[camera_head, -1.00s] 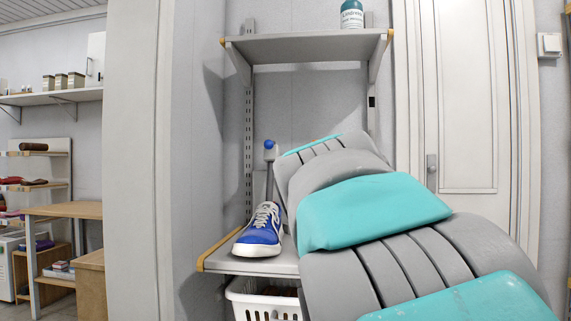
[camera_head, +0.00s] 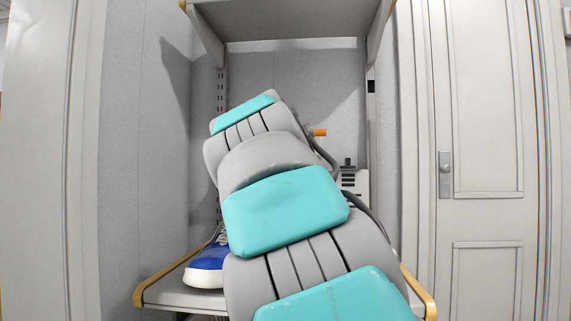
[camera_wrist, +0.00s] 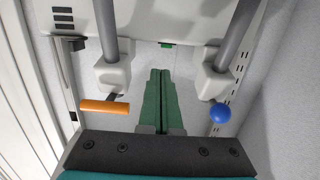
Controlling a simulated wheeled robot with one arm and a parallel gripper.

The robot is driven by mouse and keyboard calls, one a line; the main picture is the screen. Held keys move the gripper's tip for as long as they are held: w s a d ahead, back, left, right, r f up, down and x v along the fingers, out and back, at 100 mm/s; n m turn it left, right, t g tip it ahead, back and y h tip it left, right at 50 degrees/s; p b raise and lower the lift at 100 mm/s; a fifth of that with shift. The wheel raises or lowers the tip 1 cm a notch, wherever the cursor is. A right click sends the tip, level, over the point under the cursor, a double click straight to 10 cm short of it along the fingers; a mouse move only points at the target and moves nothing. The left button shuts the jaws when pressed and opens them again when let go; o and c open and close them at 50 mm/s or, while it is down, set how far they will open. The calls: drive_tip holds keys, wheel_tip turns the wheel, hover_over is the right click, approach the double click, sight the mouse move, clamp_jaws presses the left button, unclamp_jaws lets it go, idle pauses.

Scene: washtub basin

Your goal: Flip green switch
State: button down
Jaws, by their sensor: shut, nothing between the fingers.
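A small green piece (camera_wrist: 167,45), which looks like the green switch, shows in the wrist view just beyond my fingertips, between two grey pipes. Its shape and position are hard to make out. My gripper (camera_wrist: 161,72) has its two green fingers together and empty, pointing toward that piece; whether they touch it I cannot tell. In the head view my arm hides the gripper and the green piece.
An orange lever (camera_wrist: 104,106) and a blue ball knob (camera_wrist: 219,112) flank my fingers. The orange lever also shows in the head view (camera_head: 319,132). A blue shoe (camera_head: 207,268) stands on the lower shelf (camera_head: 165,294), with an upper shelf (camera_head: 280,20) above. A vented white box (camera_head: 356,184) stands behind my arm.

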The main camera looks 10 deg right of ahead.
drive_tip(key=shift+w+a+r, duration=0.1)
drive_tip(key=shift+w+r, duration=0.15)
drive_tip(key=shift+w, duration=0.05)
drive_tip(key=shift+p+x, duration=0.6)
drive_tip(key=shift+x, duration=4.35)
drive_tip(key=shift+w+r+p, duration=0.1)
drive_tip(key=shift+r+p, duration=0.05)
drive_tip(key=shift+p, duration=0.8)
drive_tip(key=shift+g+p, duration=0.5)
drive_tip(key=shift+p, duration=0.2)
drive_tip(key=shift+f, duration=0.4)
drive_tip(key=r+v, duration=0.2)
drive_tip(key=v, duration=0.7)
drive_tip(key=shift+r+b, duration=0.2)
drive_tip(key=shift+b, duration=0.15)
